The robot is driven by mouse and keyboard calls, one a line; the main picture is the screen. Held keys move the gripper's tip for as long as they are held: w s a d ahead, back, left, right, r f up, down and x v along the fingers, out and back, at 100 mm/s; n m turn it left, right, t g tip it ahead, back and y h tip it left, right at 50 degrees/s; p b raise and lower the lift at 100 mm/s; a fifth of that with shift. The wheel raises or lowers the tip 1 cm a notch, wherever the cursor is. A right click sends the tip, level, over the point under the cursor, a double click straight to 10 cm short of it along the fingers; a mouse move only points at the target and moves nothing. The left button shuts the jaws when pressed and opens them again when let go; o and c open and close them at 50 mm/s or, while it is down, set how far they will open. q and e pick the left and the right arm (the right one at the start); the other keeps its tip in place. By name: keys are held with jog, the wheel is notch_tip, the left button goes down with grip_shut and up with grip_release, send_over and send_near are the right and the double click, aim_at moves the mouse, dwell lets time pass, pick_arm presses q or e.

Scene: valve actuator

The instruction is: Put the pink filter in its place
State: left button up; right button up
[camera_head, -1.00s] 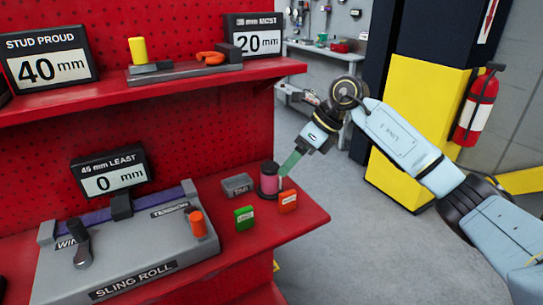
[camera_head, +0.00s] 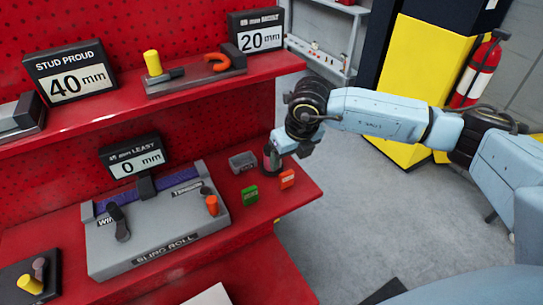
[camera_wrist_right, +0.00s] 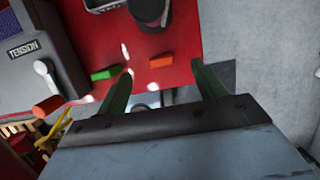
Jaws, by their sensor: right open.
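A dark cylinder with a pink band, which looks like the pink filter (camera_head: 267,160), stands upright at the back right of the red bench. My right gripper (camera_wrist_right: 162,76) is open and empty, with its two green fingers apart. In the head view the right wrist is just right of the filter and partly covers it; the fingertips are hidden there. In the right wrist view the dark cylinder (camera_wrist_right: 150,14) is at the top edge, beyond the fingers and cut off by the frame. I cannot make out which spot is the filter's place. My left gripper is not in view.
A green block (camera_head: 250,195), an orange block (camera_head: 287,179) and a grey labelled box (camera_head: 242,162) are near the filter. The grey sling roll unit (camera_head: 160,235) with levers is to the left. A red shelf (camera_head: 120,115) overhangs behind. Open floor is at right.

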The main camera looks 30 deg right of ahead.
jog(key=w, duration=0.7)
jog(key=shift+w+a+p, duration=0.15)
jog(key=shift+a+p, duration=0.1)
jog(key=shift+p, duration=0.15)
jog(key=shift+w+f, duration=0.1)
jog(key=shift+w, duration=0.2)
jog(key=x, duration=0.4)
jog(key=shift+f, duration=0.4)
jog(key=c, duration=1.2)
jog(key=shift+w+r, duration=0.1)
jog(key=shift+r, duration=0.05)
